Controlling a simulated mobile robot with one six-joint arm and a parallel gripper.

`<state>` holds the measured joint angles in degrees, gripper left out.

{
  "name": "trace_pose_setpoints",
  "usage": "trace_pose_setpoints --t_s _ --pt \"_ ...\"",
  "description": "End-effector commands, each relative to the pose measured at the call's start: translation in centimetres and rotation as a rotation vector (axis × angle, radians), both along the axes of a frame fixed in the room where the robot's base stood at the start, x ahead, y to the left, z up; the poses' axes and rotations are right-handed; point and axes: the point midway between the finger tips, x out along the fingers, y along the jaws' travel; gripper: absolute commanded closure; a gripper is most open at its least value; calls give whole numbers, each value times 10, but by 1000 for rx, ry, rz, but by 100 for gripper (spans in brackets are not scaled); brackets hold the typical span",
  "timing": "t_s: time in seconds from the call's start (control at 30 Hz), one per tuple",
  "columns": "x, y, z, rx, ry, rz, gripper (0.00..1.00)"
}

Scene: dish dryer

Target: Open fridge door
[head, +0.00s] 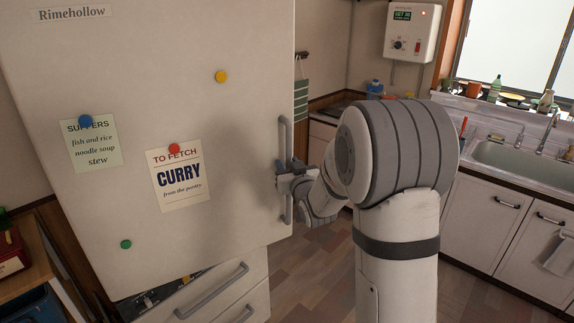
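The fridge door (235,130) is a large off-white panel filling the left half of the head view. It stands ajar: its lower edge is tilted out past the drawers below, with a dark gap showing there. A grey vertical handle (285,140) runs along its right edge. My gripper (284,178) is at the middle of this handle, with its fingers around or against the bar. The fingertips are small and partly hidden by my wrist, so I cannot tell how tightly they are closed.
Fridge drawers (215,292) with grey handles sit below the door. A sink (520,160) and white cabinets (490,215) line the right side. A red box (12,250) on a wooden stand is at far left. Wooden floor (310,275) is clear between fridge and cabinets.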

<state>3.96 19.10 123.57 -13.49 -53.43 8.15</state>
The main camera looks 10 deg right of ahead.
Motion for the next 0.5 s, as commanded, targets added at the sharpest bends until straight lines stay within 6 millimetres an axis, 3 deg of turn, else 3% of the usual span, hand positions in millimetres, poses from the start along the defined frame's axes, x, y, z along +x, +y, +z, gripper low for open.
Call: trace_pose_setpoints --t_s 0.1,0.5 --pt "0 0 0 0 0 0 65" --pt "0 -1 0 0 0 -1 98"
